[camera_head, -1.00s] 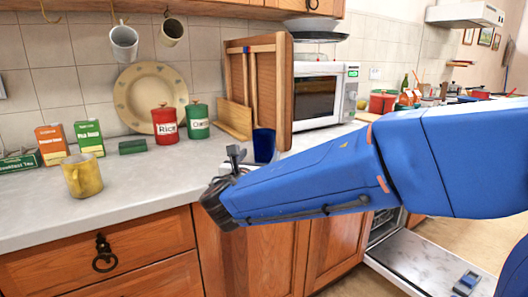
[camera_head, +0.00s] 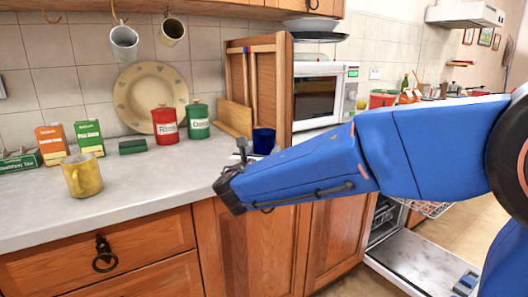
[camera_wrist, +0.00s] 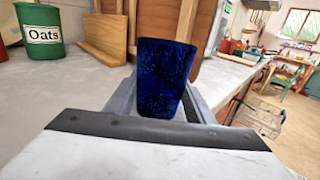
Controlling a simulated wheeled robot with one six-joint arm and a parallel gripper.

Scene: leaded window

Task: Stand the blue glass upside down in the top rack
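The blue glass (camera_head: 264,141) stands upright on the counter in front of the wooden cabinet; my arm hides its lower part in the head view. In the wrist view the glass (camera_wrist: 163,78) fills the middle, wider at its top. My gripper (camera_head: 241,150) is low over the counter, pointing at the glass. Its fingers (camera_wrist: 160,108) are spread, one on each side of the glass's lower part; I see no clear grip. A wire rack (camera_head: 428,208) shows behind my arm, out over the open dishwasher door (camera_head: 425,262), and at right in the wrist view (camera_wrist: 262,118).
A yellow mug (camera_head: 83,176), a red canister (camera_head: 165,126) and a green canister (camera_head: 197,122) stand left of the glass. The wooden cabinet (camera_head: 278,85) and microwave (camera_head: 320,95) are behind it. The counter's front left part is clear.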

